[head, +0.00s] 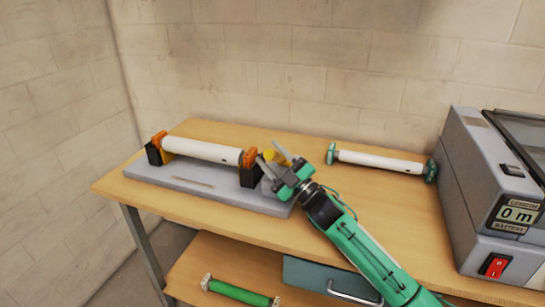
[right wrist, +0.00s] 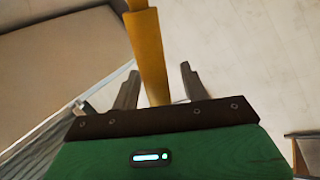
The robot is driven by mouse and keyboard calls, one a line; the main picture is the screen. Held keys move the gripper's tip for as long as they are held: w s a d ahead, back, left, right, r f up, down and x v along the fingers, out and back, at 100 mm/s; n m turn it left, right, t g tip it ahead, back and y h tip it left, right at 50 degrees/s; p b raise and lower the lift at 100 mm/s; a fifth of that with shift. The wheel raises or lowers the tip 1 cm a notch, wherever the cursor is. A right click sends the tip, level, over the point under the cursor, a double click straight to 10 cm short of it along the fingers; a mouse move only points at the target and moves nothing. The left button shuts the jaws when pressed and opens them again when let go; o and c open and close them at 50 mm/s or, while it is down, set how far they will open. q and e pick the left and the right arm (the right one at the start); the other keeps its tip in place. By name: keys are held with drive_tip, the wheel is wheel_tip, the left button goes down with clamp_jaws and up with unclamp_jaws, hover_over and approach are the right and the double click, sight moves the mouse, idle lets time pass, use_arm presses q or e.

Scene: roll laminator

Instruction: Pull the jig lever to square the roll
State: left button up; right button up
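The jig is a grey base (head: 215,192) on the table at left, with black and orange end supports holding a white roll (head: 202,150). A yellow lever (head: 284,158) shows at the jig's right end, partly hidden by my gripper. My right gripper (head: 271,154) is at that end with its fingers spread. In the right wrist view, the yellow lever (right wrist: 149,52) runs down between the two open fingers (right wrist: 158,88), with a gap visible on the right side. My left gripper is not in view.
A second white roll with green ends (head: 380,162) lies at the back of the table. A grey laminator (head: 480,180) with a "0 m" display stands at right. A green roll (head: 238,292) lies on the lower shelf. The table between jig and laminator is mostly clear.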

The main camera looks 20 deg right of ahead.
drive_tip(key=shift+s+d+f, duration=0.1)
drive_tip(key=shift+s+d, duration=0.05)
drive_tip(key=b+v, duration=0.1)
drive_tip(key=v, duration=0.4)
drive_tip(key=shift+s+d+f, duration=0.2)
drive_tip(key=shift+d+f, duration=0.05)
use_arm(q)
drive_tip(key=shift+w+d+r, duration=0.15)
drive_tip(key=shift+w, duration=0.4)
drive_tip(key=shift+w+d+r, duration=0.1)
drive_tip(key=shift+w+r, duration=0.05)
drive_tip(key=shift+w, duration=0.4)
use_arm(e)
drive_tip(key=shift+s+d+f, duration=0.2)
drive_tip(key=shift+s+d, duration=0.1)
drive_tip(key=shift+s, duration=0.2)
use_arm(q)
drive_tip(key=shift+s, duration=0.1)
use_arm(e)
drive_tip(key=shift+o, duration=0.2)
